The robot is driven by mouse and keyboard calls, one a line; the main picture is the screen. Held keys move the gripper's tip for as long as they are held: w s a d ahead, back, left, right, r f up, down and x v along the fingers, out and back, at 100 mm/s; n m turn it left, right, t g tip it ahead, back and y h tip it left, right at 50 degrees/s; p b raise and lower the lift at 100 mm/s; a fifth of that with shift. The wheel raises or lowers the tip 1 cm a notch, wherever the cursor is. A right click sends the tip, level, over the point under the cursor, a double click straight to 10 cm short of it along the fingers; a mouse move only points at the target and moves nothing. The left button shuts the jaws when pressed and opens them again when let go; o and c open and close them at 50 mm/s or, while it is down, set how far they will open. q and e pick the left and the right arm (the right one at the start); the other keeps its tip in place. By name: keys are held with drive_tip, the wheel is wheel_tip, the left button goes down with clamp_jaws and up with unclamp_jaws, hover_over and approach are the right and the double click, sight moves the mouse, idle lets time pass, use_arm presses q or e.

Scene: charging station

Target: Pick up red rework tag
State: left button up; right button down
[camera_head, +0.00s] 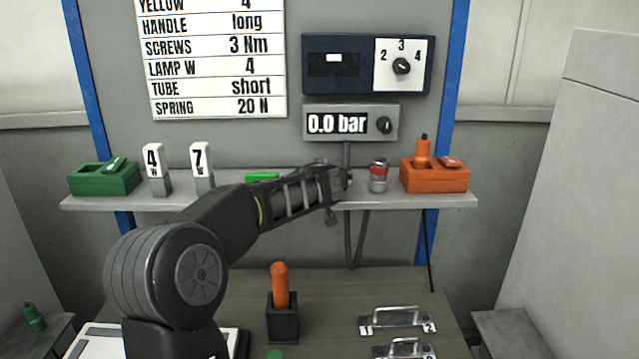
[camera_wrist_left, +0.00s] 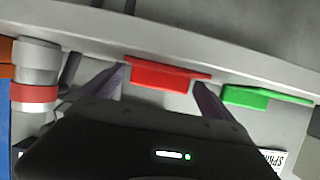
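The red rework tag (camera_wrist_left: 165,76) shows in the left wrist view at the edge of the grey shelf. My left gripper (camera_wrist_left: 158,82) has its two fingers apart, one toward each end of the tag. I cannot tell whether a finger touches it. In the head view my left arm comes across the shelf, with its gripper (camera_head: 338,184) at the shelf's front edge. The red tag is hidden there behind the gripper. My right gripper is not in view.
A green tag (camera_wrist_left: 262,97) lies beside the red one. A grey can with a red band (camera_head: 378,176) and an orange holder (camera_head: 436,178) stand right of the gripper on the shelf. Number blocks (camera_head: 203,167) stand left. An orange-handled tool (camera_head: 280,285) stands on the table below.

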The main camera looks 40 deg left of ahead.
use_arm(q)
drive_tip(key=c, duration=1.3)
wheel_tip(320, 180, up, 18)
drive_tip(key=shift+p, duration=0.85)
